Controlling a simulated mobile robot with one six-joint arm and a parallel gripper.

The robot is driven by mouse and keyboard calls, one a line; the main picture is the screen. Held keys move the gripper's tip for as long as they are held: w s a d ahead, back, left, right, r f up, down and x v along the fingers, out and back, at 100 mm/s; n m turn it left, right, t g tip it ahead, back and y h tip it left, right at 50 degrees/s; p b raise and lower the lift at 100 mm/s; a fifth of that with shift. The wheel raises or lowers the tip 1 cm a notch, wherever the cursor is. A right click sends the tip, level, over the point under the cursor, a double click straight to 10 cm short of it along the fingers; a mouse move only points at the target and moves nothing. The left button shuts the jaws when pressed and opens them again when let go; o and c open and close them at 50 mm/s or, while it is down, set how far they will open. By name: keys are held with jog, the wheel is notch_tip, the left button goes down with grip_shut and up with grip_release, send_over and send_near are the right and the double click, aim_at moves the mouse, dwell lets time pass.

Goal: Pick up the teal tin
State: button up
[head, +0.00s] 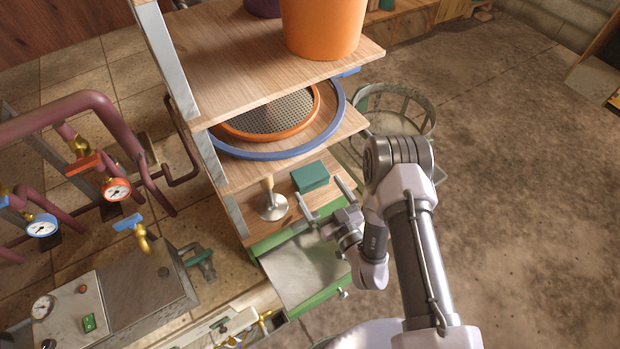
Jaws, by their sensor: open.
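The teal tin (311,177) is a small box-shaped block. It sits on the lower wooden shelf of the rack, below the shelf with the sieve. My gripper (325,198) is in front of the tin on its near side. Its two fingers are spread apart, one to the left and one to the right, with nothing between them. The right fingertip appears close to the tin's right side, but I cannot tell whether it touches. The tin's underside is hidden.
A metal tamper with a wooden handle (271,201) stands left of the tin. A blue-rimmed round frame with an orange-rimmed sieve (277,112) lies on the shelf above. An orange bucket (322,25) stands higher up. An open green drawer (305,270) juts out below my gripper.

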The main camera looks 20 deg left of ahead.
jog(key=b+x, duration=0.2)
jog(key=x, duration=0.8)
jog(key=shift+w, duration=0.2)
jog(key=c, duration=1.5)
jog(key=shift+o, duration=0.2)
jog(key=shift+r, duration=0.2)
notch_tip(320, 180, up, 4)
jog(key=shift+f+p, duration=0.2)
jog(key=shift+p, duration=0.65)
jog(key=s+d+r+p, duration=0.1)
jog(key=s+d+p, duration=0.15)
jog(key=d, duration=1.35)
jog(key=w+d+r+m+t+h+b, duration=0.3)
jog(key=w+d+r+m+t+h, duration=0.25)
jog(key=r, duration=0.45)
jog(key=d+r+m+h+b, duration=0.1)
jog(key=d+r+m+h, duration=0.2)
jog(key=d+r+h, duration=0.4)
jog(key=w+d+r, duration=0.1)
jog(key=d+r, duration=0.2)
jog(key=d, duration=0.1)
